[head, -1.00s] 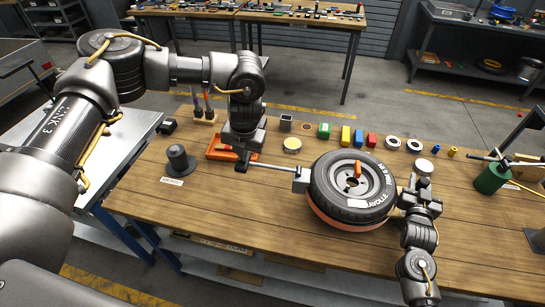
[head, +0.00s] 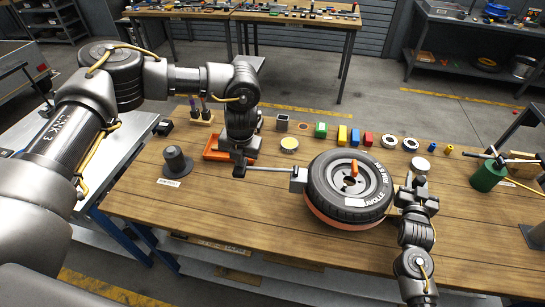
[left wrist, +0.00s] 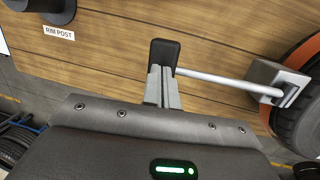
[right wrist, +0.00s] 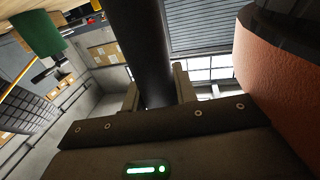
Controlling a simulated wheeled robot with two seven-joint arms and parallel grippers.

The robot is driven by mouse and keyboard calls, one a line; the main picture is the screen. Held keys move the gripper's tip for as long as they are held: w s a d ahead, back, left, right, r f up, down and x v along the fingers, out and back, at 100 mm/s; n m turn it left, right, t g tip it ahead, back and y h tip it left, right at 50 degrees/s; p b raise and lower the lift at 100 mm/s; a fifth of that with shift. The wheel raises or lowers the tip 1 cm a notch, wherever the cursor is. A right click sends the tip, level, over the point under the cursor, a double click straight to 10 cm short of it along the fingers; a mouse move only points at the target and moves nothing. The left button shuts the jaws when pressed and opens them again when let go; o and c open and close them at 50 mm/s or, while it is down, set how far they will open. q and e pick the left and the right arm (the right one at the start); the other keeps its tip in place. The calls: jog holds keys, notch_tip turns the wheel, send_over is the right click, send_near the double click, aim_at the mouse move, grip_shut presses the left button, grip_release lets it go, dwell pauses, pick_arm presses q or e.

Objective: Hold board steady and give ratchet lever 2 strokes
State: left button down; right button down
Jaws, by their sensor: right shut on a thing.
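The board is an orange round base (head: 335,220) under a black tyre (head: 325,195) on the bench; its orange side fills the right of the right wrist view (right wrist: 285,85). The ratchet lever (head: 268,169) is a thin metal rod running left from a grey block (head: 298,180) at the tyre, with a black end grip (left wrist: 164,53). My left gripper (left wrist: 163,88) has its fingers close together, against or beside this grip; nothing shows between them. My right gripper (right wrist: 158,95) is shut on a dark bar (right wrist: 143,45) beside the board, right of the tyre in the head view (head: 415,198).
A rim post (head: 175,162) stands at the left and an orange tray (head: 214,150) lies behind my left gripper. Coloured blocks (head: 342,134) and rings line the back. A green cylinder (head: 488,177) stands at the right. The front of the bench is clear.

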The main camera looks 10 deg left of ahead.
pick_arm(q)
jog(key=shift+f, duration=0.25)
pick_arm(e)
jog(key=shift+f, duration=0.1)
pick_arm(q)
jog(key=shift+f, duration=0.95)
notch_tip(320, 180, up, 13)
dwell(1.1)
dwell(0.4)
pick_arm(e)
jog(key=c, duration=1)
grip_release()
jog(key=shift+c, duration=0.2)
jog(key=shift+s, duration=0.1)
